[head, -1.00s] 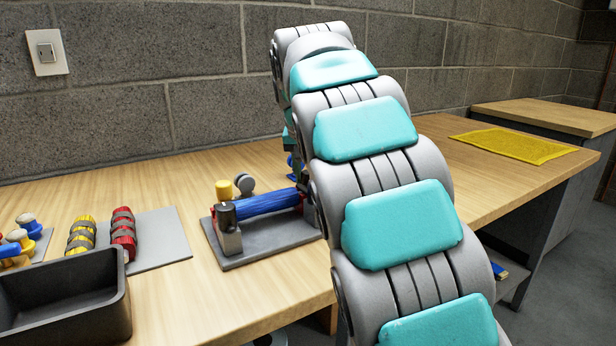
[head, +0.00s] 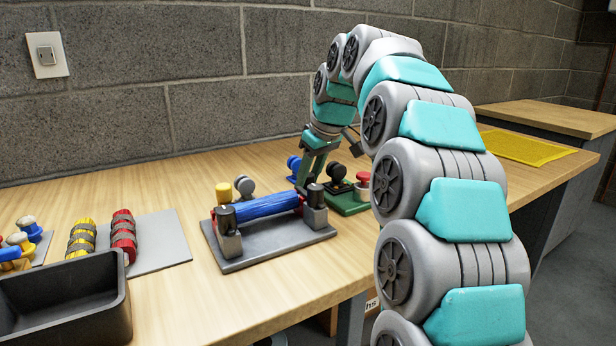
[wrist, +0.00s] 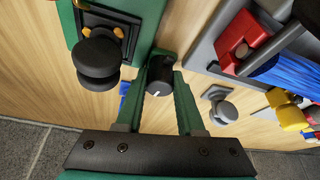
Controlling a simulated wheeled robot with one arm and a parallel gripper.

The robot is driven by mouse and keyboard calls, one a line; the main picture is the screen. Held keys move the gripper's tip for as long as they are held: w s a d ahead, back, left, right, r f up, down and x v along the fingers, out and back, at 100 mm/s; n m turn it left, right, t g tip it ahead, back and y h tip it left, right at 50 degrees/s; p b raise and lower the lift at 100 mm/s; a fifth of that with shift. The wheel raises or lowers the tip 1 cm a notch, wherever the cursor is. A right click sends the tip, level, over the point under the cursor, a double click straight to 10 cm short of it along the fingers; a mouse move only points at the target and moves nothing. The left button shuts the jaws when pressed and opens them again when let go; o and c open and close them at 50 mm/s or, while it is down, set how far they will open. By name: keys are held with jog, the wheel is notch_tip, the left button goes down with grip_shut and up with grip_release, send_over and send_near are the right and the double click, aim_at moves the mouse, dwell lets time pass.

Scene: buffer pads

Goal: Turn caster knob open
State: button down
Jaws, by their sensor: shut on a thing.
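In the wrist view, a black round knob (wrist: 159,75) with a white mark on its face sits between the tips of my gripper (wrist: 160,82). The two green fingers are closed against its sides. In the head view, my gripper (head: 305,180) points down just behind the right end of the roller fixture (head: 270,248), beside a green base (head: 346,204). The knob it grips is not clear there. A grey caster-like knob (wrist: 219,105) stands apart, to the right of the fingers in the wrist view.
The fixture holds a blue roller (head: 266,206) between posts. The green base carries a black knob (head: 337,171) and a red knob (head: 362,178). A yellow knob (head: 223,191) stands behind the fixture. A black bin (head: 65,300) is at front left. Front centre tabletop is clear.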

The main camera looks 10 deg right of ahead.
jog(key=shift+n+g+y, duration=0.3)
jog(key=shift+n+y, duration=0.1)
jog(key=shift+n, duration=0.8)
jog(key=c, duration=0.5)
grip_release()
jog(key=shift+r, duration=0.15)
jog(key=shift+v, duration=2.2)
jog(key=p+v, duration=0.2)
jog(key=v, duration=0.1)
jog(key=shift+r+p, duration=0.1)
jog(key=shift+p, duration=0.2)
